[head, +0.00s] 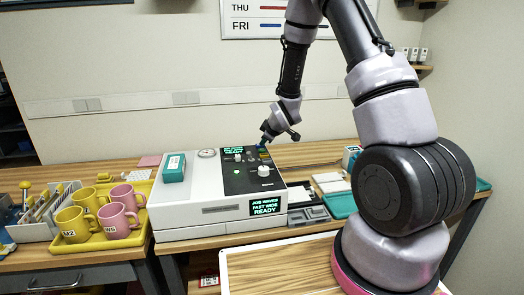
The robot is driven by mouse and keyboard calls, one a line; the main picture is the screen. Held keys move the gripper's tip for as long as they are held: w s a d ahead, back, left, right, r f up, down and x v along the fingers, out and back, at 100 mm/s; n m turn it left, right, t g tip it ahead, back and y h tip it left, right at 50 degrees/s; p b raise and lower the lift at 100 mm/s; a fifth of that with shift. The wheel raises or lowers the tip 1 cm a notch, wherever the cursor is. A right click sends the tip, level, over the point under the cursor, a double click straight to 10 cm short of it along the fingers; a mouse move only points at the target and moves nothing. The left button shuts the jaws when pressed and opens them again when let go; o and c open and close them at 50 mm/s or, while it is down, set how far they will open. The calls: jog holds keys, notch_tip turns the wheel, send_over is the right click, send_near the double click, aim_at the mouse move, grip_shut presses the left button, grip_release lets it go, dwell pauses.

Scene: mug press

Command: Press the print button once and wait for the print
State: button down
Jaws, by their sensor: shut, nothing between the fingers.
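A white press machine (190,215) stands on the wooden bench with a black control panel (238,182) on its top. The panel carries a white round knob (264,171), a smaller pale control (239,157), a small green light and small coloured parts near its back right. I cannot tell which of these is the print button. A front screen (265,206) reads "JOB WINGS FAST WIDE READY", and a small green screen (233,150) at the panel's back also shows READY. My gripper (264,143) is shut and empty, pointing down over the panel's back right corner. I cannot tell whether it touches anything.
A yellow tray (98,243) with yellow and pink mugs stands left of the machine, beside a bin of tools (30,215). A teal box (174,168) lies on the machine's top left. Grey trays (310,213) and a teal tray (340,205) lie to its right.

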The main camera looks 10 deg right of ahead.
aim_at(264, 150)
jog(key=shift+f, duration=0.15)
dwell(0.4)
jog(key=shift+f, duration=0.25)
jog(key=shift+f, duration=0.5)
dwell(0.6)
jog(key=shift+r, duration=3.4)
